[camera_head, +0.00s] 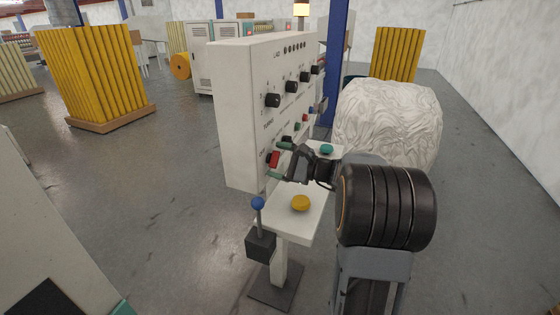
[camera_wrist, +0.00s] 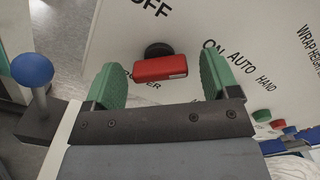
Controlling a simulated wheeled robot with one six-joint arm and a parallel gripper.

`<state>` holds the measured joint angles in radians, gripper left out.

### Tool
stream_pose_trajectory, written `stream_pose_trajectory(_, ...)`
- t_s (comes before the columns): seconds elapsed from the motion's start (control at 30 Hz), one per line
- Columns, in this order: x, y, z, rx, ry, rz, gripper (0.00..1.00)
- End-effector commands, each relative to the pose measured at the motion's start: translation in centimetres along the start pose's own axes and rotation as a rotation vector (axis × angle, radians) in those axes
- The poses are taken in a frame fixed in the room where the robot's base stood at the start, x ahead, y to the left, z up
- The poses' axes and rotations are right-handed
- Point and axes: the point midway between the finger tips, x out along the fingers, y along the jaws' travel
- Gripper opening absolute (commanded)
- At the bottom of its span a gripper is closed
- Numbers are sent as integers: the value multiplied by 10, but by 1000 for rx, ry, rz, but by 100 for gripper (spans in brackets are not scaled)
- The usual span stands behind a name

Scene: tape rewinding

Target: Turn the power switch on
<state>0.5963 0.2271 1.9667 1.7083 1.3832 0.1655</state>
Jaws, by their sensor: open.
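The power switch is a red bar-shaped knob (camera_wrist: 160,68) on a round black base, on the white panel face. In the wrist view it sits between the two green fingers of my gripper (camera_wrist: 163,85), with a gap on each side. "OFF" is printed above it and "ON" to its right; the bar lies nearly level in the picture. In the head view the red knob (camera_head: 273,159) shows low on the control panel (camera_head: 237,110), and my gripper (camera_head: 283,160) is right at it, open. Whether the fingers touch the panel cannot be told.
A blue-ball lever (camera_head: 257,203) stands at the panel's near side. A white shelf below carries a yellow button (camera_head: 300,203) and a green button (camera_head: 326,149). Black knobs (camera_head: 272,100) sit higher on the panel. A white wrapped bale (camera_head: 388,122) stands behind my arm.

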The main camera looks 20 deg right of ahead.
Motion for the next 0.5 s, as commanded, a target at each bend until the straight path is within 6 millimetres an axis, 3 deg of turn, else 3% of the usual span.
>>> stream_pose_trajectory(0.27, -4, 0, 0, -1, 1, 0, 81)
stream_pose_trajectory(0.5, -42, 0, -1, -3, 4, -4, 81)
